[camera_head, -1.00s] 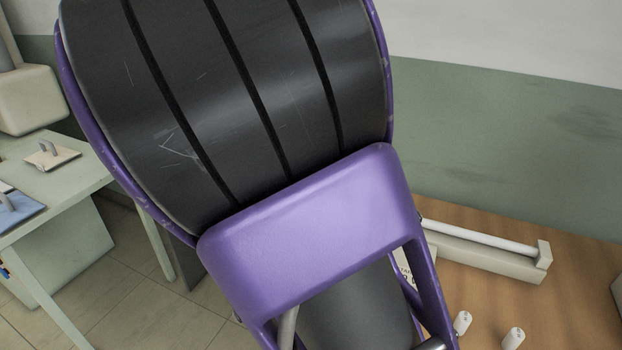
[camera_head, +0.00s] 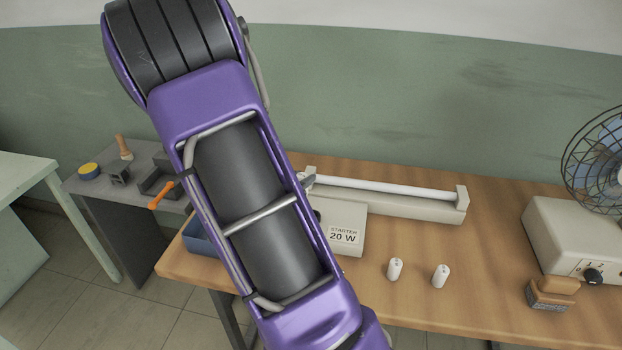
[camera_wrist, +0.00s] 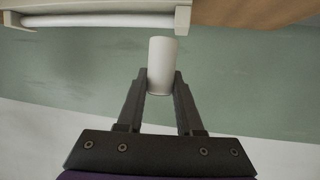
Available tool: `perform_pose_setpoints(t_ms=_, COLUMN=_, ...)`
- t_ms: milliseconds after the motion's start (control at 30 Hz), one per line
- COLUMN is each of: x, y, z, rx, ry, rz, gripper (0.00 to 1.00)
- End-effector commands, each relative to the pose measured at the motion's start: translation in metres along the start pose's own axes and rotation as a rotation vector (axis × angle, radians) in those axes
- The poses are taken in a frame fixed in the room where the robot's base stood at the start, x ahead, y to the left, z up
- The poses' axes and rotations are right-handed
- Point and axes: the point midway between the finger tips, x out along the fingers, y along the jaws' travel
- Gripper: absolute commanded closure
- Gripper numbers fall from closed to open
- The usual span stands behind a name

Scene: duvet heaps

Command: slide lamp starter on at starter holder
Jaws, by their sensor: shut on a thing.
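A white cylindrical lamp starter (camera_wrist: 161,58) is held between the fingertips of my gripper (camera_wrist: 161,82) in the wrist view. The gripper is shut on it, and the starter sticks out past the fingertips. The lamp fixture (camera_head: 400,205), with a white tube, lies along the back of the wooden table. Its left part is hidden behind my arm in the head view. The fixture also shows at the upper left of the wrist view (camera_wrist: 60,27), with a gap in the picture between it and the starter.
A pale box (camera_head: 352,218) labelled "STARTER 20 W" sits in front of the fixture. Two loose white starters (camera_head: 395,269) (camera_head: 441,275) stand on the table (camera_head: 480,315). A brush (camera_head: 551,293) and a fan (camera_head: 565,240) are at the right.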

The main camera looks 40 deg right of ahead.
Motion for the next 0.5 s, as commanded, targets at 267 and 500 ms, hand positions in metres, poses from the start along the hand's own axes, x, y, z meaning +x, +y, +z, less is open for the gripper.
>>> perform_pose_setpoints(t_ms=267, x=0.014, y=0.024, z=0.003, rx=0.031, ry=-0.009, rz=0.075, gripper=1.00)
perform_pose_setpoints(t_ms=500, x=0.014, y=0.024, z=0.003, rx=0.031, ry=-0.009, rz=0.074, gripper=1.00)
